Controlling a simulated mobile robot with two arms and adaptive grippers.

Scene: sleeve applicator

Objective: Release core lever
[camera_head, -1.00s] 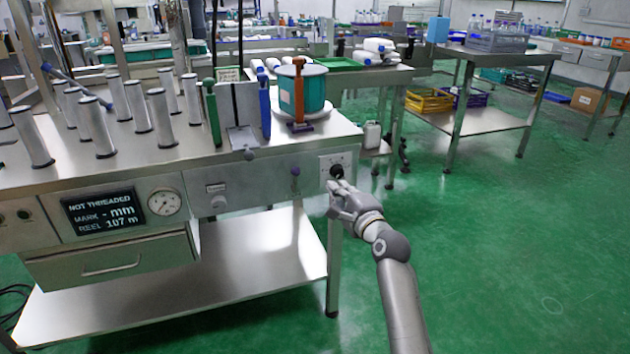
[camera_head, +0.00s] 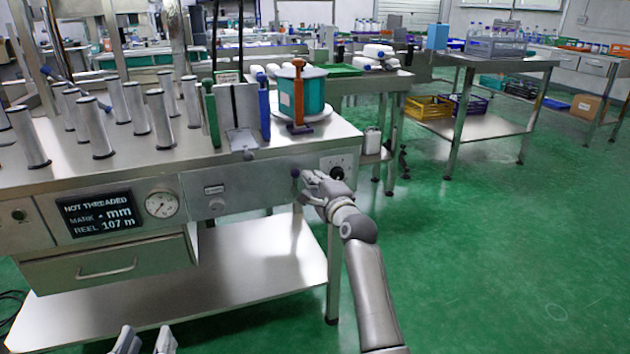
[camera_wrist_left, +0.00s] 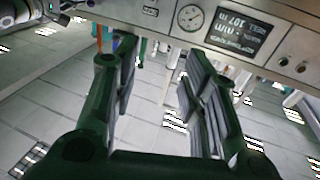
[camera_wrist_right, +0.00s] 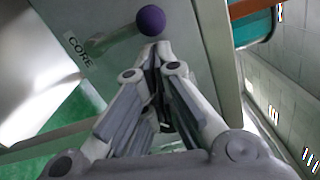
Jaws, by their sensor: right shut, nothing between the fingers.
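The core lever has a purple ball knob (camera_wrist_right: 151,20) beside a CORE label (camera_wrist_right: 78,44) in the right wrist view. In the head view the knob (camera_head: 295,173) sits on the machine's front panel. My right gripper (camera_head: 308,182) is shut and empty, its tips just beside the knob; in the right wrist view the tips (camera_wrist_right: 158,50) lie just below the knob. I cannot tell if they touch it. My left gripper (camera_head: 146,338) is open and empty at the bottom of the head view, away from the panel; it also shows in the left wrist view (camera_wrist_left: 160,75).
A teal reel (camera_head: 301,92) and several metal posts (camera_head: 133,108) stand on the machine top. The green floor at right is clear.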

